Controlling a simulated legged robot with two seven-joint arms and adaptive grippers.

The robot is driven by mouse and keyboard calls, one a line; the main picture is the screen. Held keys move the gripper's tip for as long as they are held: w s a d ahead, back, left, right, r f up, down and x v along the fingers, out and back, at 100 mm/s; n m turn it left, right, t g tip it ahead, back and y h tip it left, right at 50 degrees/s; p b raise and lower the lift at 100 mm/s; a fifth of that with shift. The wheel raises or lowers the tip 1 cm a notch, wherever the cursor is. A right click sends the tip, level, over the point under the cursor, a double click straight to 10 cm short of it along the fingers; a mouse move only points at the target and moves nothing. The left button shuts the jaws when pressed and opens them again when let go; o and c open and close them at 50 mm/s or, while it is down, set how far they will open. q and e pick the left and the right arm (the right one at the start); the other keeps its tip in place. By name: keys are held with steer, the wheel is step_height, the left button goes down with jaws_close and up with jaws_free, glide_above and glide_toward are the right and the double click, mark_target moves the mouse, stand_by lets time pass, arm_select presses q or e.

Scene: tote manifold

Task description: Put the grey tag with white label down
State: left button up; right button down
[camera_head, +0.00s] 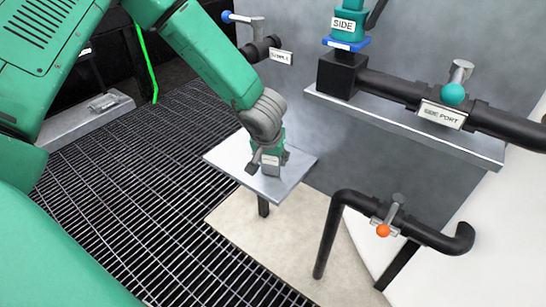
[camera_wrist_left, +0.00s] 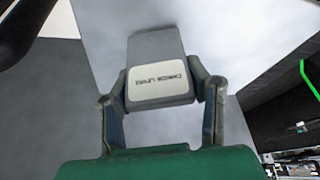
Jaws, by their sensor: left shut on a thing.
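The grey tag with white label (camera_wrist_left: 158,50) is between the fingers of my left gripper (camera_wrist_left: 162,88) in the left wrist view. Its white label carries dark print and faces the wrist camera. In the head view the tag (camera_head: 270,165) shows small at the tip of my left gripper (camera_head: 268,158), over a light grey shelf (camera_head: 225,157). The gripper is shut on the tag. Whether the tag touches the shelf or hangs just above it, I cannot tell.
Behind the shelf stands a grey panel (camera_head: 310,100). A black pipe with a teal-knobbed valve (camera_head: 453,94) and a "SIDE PORT" sign (camera_head: 442,115) runs at right. A lower bent pipe has an orange-knobbed valve (camera_head: 383,230). Dark floor grating (camera_head: 150,190) lies at left.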

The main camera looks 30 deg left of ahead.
arm_select(q)
steer(key=o, duration=1.1)
steer(key=shift+a+f, duration=0.15)
steer(key=shift+a, duration=0.1)
steer(key=shift+o, duration=0.3)
steer(key=shift+a+f, duration=0.15)
steer(key=shift+a, duration=0.3)
steer(key=shift+d+r, duration=0.3)
steer(key=shift+r, duration=0.1)
steer(key=p+v, duration=0.5)
steer(key=v, duration=0.6)
steer(key=s+f+m+g, duration=0.1)
steer(key=s+f, duration=0.5)
steer(key=s, duration=0.3)
steer(key=s+d+f+m+g+h, duration=0.1)
steer(key=s+f+m, duration=0.1)
steer(key=s+f, duration=0.4)
steer(key=s+d+f+m+g, duration=0.1)
steer(key=s+f, duration=0.5)
steer(key=s, duration=0.6)
steer(key=shift+s+f+h, duration=0.15)
steer(key=shift+s+h, duration=0.15)
arm_select(e)
steer(key=r, duration=0.5)
steer(key=shift+a+r, duration=0.3)
steer(key=shift+r, duration=0.05)
